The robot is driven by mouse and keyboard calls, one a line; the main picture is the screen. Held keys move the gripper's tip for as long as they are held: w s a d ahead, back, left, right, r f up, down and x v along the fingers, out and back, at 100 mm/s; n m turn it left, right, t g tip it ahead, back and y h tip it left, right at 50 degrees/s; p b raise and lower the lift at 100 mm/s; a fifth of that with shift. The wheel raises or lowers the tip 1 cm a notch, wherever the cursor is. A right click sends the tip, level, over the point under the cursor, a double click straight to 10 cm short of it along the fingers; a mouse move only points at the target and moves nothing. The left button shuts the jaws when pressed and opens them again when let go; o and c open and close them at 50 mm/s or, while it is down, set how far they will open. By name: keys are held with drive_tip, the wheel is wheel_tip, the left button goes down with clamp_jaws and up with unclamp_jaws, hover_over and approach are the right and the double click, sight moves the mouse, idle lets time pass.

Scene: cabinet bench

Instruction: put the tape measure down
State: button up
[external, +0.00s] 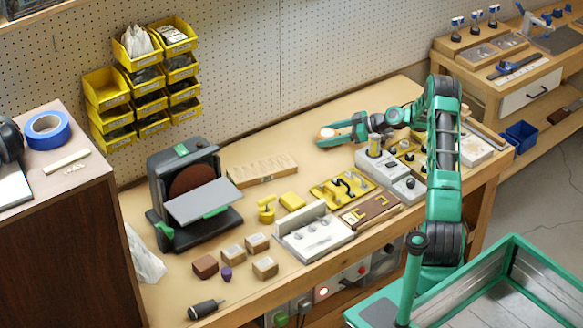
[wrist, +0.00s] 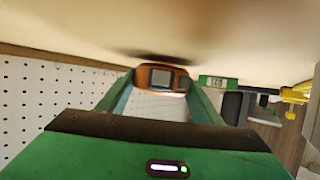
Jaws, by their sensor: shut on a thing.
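The tape measure is an orange case with a grey square face. It sits between the fingertips of my gripper (wrist: 163,98) in the wrist view, where the tape measure (wrist: 162,78) shows close to the bench top (wrist: 230,30), with a dark shadow beside it. In the external view my gripper (external: 325,137) reaches over the back part of the bench, and the orange tape measure (external: 327,132) shows at its tip. My gripper is shut on the tape measure. I cannot tell whether the tape measure touches the bench top.
A disc sander (external: 190,190) stands at the left of the bench (external: 390,100). A wooden block with slots (external: 262,168), yellow parts (external: 292,200) and several small blocks (external: 257,243) lie in front. The pegboard (external: 300,50) rises behind. The bench's back right is clear.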

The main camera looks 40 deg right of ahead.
sight(339, 134)
drive_tip(key=shift+f, duration=0.45)
drive_tip(key=o, duration=1.2)
drive_tip(key=shift+o, duration=0.2)
drive_tip(key=shift+v, duration=2.05)
